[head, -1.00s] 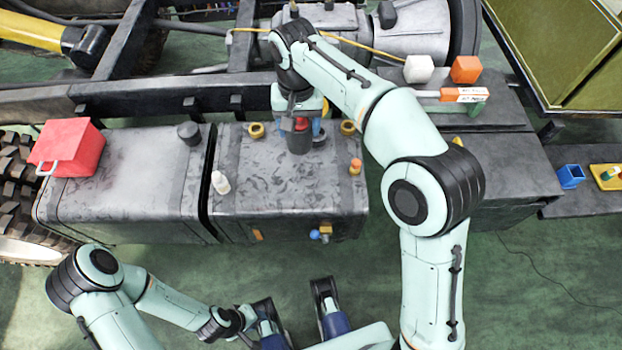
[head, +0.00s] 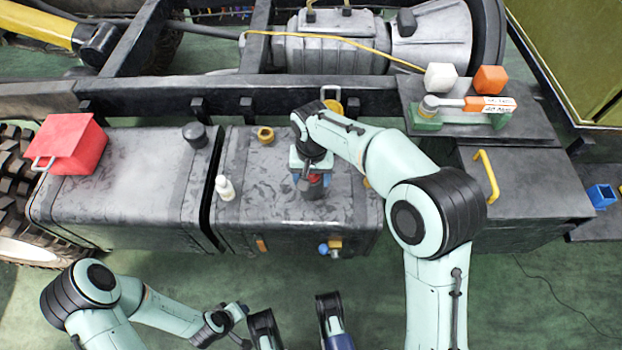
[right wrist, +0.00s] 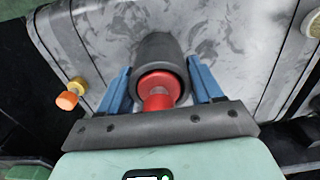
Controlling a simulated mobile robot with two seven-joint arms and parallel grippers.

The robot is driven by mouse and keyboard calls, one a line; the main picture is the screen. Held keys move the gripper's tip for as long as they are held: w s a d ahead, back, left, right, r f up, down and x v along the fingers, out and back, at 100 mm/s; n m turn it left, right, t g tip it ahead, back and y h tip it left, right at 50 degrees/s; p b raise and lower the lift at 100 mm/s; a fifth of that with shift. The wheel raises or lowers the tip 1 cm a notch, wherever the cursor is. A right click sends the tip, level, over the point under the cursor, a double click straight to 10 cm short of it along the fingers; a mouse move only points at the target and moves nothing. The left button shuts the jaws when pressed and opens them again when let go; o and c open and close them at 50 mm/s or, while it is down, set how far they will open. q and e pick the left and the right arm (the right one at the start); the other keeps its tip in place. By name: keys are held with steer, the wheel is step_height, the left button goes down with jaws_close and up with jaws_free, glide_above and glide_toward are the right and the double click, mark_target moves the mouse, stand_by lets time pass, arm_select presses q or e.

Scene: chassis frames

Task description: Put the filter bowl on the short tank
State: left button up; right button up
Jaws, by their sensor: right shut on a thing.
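The filter bowl (head: 312,189) is a dark cylinder with a red top, over the front half of the right-hand grey tank (head: 262,205), which I take as the short tank. My right gripper (head: 310,176) is shut on the bowl. In the right wrist view the blue fingers of the gripper (right wrist: 160,88) stand either side of the red top, and the bowl (right wrist: 160,58) points away from the palm. I cannot tell whether its base touches the tank. My left gripper (head: 296,322) is at the bottom edge, fingers apart and empty.
A white bottle (head: 224,188) and a brass fitting (head: 265,135) stand on this tank. The left-hand tank (head: 125,205) carries a red box (head: 68,145) and a black cap (head: 195,134). A yellow handle (head: 487,177) rises from the box at right.

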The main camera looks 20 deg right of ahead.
arm_select(q)
steer(key=shift+w+a+f, duration=0.1)
steer(key=shift+w, duration=0.1)
arm_select(e)
steer(key=shift+f, duration=0.45)
steer(key=shift+f, duration=0.2)
steer(key=o, duration=1.2)
steer(key=shift+r, duration=0.1)
arm_select(q)
steer(key=s+d+r+g+p, duration=0.1)
steer(key=s+d+r+p, duration=0.1)
steer(key=s+r+p, duration=0.1)
steer(key=shift+s+d+r+g+h, duration=0.35)
steer(key=shift+s+r+h, duration=0.1)
steer(key=shift+s, duration=0.7)
arm_select(e)
step_height(320, 180, up, 12)
steer(key=shift+r, duration=0.1)
